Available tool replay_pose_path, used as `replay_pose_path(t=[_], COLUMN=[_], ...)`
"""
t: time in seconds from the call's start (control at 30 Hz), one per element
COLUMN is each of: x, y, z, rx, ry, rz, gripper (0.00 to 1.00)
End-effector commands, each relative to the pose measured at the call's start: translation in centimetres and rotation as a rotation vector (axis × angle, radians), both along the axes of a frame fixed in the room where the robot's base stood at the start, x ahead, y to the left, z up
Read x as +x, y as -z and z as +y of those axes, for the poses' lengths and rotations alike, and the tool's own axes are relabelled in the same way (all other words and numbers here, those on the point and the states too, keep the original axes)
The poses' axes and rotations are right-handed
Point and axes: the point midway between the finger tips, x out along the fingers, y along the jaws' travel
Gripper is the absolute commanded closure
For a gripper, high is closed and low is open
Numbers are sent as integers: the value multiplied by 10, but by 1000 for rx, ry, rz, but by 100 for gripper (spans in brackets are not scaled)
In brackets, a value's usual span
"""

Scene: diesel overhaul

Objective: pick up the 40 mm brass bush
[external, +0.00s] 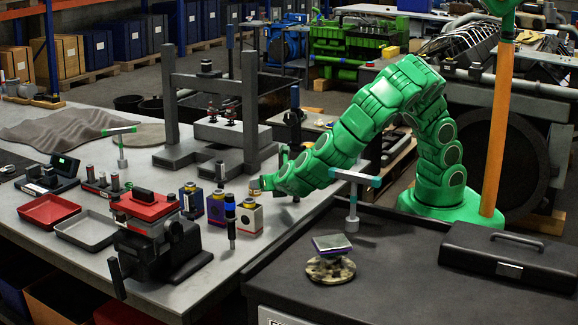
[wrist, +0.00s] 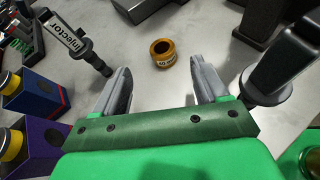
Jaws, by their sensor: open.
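The brass bush (wrist: 162,53) stands upright on the grey bench in the wrist view, its hole facing up and a dark label on its side. It is ahead of my gripper (wrist: 162,80), roughly centred between the two fingers and just beyond their tips. The fingers are wide apart with nothing between them. In the external view my gripper (external: 265,183) is low over the right edge of the bench. A small brass-coloured spot shows at its tip there; I cannot tell for sure whether it is the bush.
An injector (wrist: 75,42) labelled "Injector" stands left of the bush. A blue box (wrist: 30,103) and a purple box (wrist: 38,145) with yellow tops are close on the left. A dark post with a round collar (wrist: 265,85) is close on the right. Bare bench surrounds the bush.

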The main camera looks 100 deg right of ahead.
Motion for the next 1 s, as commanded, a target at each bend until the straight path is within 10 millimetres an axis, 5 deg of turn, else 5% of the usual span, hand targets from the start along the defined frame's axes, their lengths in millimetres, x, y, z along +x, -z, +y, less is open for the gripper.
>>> replay_pose_path(t=[0.67,1.0], x=[9,13], y=[26,39], z=[-26,-60], rx=[-49,-50], ry=[-49,-47], rz=[70,68], gripper=[27,27])
